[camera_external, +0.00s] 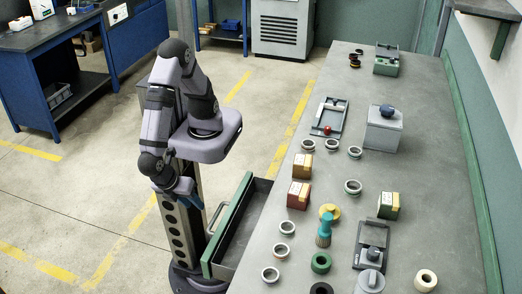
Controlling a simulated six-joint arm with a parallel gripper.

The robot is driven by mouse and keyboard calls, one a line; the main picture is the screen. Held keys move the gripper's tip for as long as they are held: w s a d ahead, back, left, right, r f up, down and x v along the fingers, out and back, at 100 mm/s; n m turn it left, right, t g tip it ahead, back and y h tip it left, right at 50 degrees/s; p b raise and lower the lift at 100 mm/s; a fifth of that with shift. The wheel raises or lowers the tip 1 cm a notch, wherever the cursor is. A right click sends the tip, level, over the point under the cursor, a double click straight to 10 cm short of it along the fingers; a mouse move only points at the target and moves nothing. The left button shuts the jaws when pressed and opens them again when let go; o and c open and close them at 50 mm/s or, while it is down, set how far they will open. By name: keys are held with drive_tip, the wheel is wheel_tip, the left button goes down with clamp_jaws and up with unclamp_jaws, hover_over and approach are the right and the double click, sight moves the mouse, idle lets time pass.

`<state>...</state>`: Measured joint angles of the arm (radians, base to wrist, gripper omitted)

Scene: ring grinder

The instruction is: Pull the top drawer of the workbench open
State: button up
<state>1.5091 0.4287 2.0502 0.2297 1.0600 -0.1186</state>
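The top drawer (227,234) of the workbench (415,110) stands pulled out from the bench's left side. It has a green front with a pale bar handle (217,214) on its outer face. Its dark grey inside shows no contents. My gripper (183,188) hangs at the lower end of my folded arm, to the left of the handle and a little above it in the picture. It looks apart from the handle. Its fingers are small and partly hidden by my arm, so I cannot tell whether they are open or shut.
A blue workbench (38,95) stands at the left. The floor between is clear.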

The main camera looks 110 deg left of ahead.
drive_tip(key=shift+w, duration=0.1)
clamp_jaws()
drive_tip(key=n+g+h, duration=0.1)
drive_tip(key=n+g, duration=0.4)
drive_tip(key=n, duration=0.5)
hover_over(222, 220)
drive_tip(key=shift+r+b, duration=0.3)
drive_tip(key=shift+r, duration=0.1)
drive_tip(key=w+a+r+n+g+h, duration=0.1)
drive_tip(key=w+a+n+h, duration=0.1)
drive_tip(key=w+n, duration=0.5)
drive_tip(key=shift+w+r+n+g+h, duration=0.3)
drive_tip(key=shift+w+h, duration=0.5)
drive_tip(key=shift+w, duration=0.2)
